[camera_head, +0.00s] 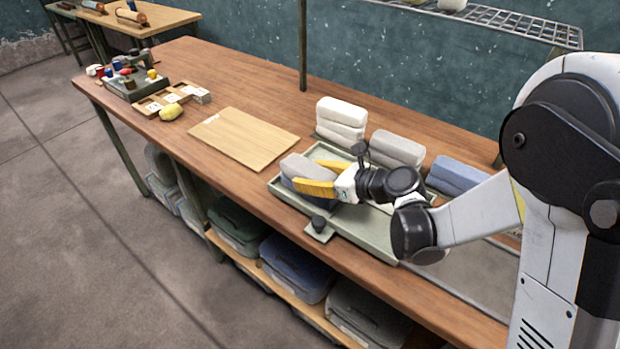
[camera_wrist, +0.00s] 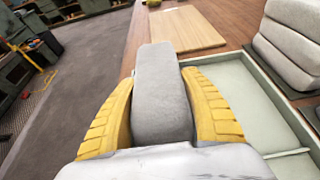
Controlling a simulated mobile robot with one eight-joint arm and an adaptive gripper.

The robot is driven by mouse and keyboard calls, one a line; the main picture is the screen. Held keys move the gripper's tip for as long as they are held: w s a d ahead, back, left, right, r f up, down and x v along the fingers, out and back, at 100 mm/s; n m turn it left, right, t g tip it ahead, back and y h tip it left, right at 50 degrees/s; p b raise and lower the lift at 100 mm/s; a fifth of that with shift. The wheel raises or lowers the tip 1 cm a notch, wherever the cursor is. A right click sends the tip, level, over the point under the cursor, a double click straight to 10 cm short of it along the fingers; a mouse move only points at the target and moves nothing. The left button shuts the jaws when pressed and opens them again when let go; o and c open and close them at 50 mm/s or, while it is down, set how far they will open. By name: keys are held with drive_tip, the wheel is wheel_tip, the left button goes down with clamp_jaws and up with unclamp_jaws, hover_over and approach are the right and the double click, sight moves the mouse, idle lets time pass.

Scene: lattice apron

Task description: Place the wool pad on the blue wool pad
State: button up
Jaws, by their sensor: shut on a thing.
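My gripper (camera_head: 315,177) is shut on a light grey wool pad (camera_head: 297,166). Its yellow fingers clasp the pad from both sides. In the wrist view, the grey pad (camera_wrist: 162,95) sits between the fingers (camera_wrist: 160,105) and points away from me. I cannot tell whether the two pads touch.
White pads (camera_head: 341,116), grey pads (camera_head: 397,148) and blue-grey pads (camera_head: 458,173) are stacked behind the tray. A wooden board (camera_head: 245,138) lies to the left. A small dark knob (camera_head: 319,225) stands at the tray's front edge. A wire shelf (camera_head: 490,20) hangs above.

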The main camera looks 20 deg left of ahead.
drive_tip(key=shift+f, duration=0.15)
drive_tip(key=o, duration=1.1)
drive_tip(key=shift+r, duration=0.2)
drive_tip(key=shift+s+d+r, duration=0.1)
drive_tip(key=shift+d+r, duration=0.15)
drive_tip(key=s+d+r+n+h+p, duration=0.1)
drive_tip(key=s+d+r+n+h, duration=0.2)
drive_tip(key=s+d+n, duration=0.3)
drive_tip(key=s+d+r+n+t+h+p, duration=0.1)
drive_tip(key=s+d+r+n+h, duration=0.3)
drive_tip(key=d, duration=1.2)
drive_tip(key=s+d+r+n+t+h+p, duration=0.1)
drive_tip(key=s+d+r+n+h, duration=0.3)
drive_tip(key=s+d+n, duration=0.6)
drive_tip(key=shift+d+r+n+h, duration=0.25)
drive_tip(key=shift+d+n+h, duration=0.45)
drive_tip(key=shift+d+n, duration=0.5)
